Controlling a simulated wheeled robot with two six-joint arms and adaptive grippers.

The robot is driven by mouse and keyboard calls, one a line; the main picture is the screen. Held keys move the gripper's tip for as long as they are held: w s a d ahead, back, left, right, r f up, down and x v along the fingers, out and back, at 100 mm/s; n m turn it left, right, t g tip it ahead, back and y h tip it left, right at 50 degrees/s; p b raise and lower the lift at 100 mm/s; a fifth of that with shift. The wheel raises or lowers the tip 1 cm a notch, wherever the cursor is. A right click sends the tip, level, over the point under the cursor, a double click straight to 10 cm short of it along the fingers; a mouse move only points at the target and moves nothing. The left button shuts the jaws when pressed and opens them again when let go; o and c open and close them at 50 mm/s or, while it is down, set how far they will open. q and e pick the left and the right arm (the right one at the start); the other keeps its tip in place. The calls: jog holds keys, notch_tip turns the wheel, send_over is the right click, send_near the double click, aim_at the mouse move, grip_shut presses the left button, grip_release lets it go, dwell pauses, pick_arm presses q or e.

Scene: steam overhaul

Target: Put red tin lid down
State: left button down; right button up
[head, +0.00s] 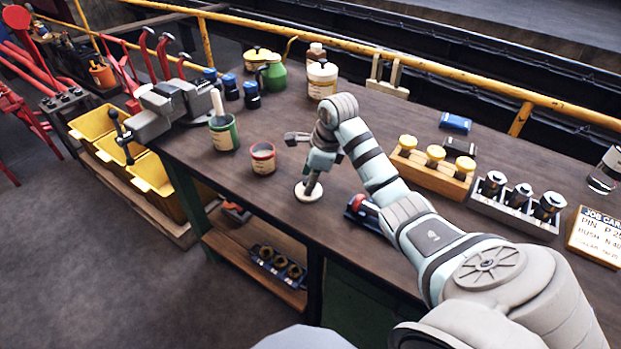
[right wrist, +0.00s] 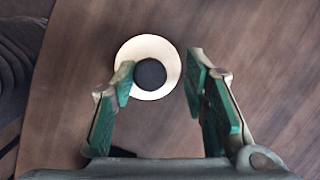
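The red tin lid (head: 300,195) is a cream disc with a dark round knob; it lies flat on the bench near the front edge. In the right wrist view the lid (right wrist: 171,73) shows beyond the fingertips, its knob nearer the left finger. My right gripper (head: 311,184) points down over it, and its green-padded fingers (right wrist: 160,82) stand apart with a gap between them and the knob. The red tin (head: 263,161), with a red rim and cream label, stands open to the left of the lid. My left gripper is not in view.
A green tin (head: 224,138) with a brush stands behind the red tin. A vise (head: 165,108) is at the bench's left end. A wooden rack with yellow-topped pieces (head: 430,174) stands to the right.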

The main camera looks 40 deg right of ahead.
jog(key=shift+r, duration=0.4)
jog(key=a+p+v, duration=0.1)
jog(key=p+v, duration=0.1)
jog(key=v, duration=0.5)
notch_tip(320, 180, up, 5)
jog(key=p, duration=0.4)
send_over(318, 190)
jog(key=s, duration=0.1)
jog(key=shift+s+d+f, duration=0.15)
jog(key=shift+s+f, duration=0.05)
jog(key=shift+f, duration=0.1)
jog(key=shift+f, duration=0.1)
jog(key=shift+w, duration=0.1)
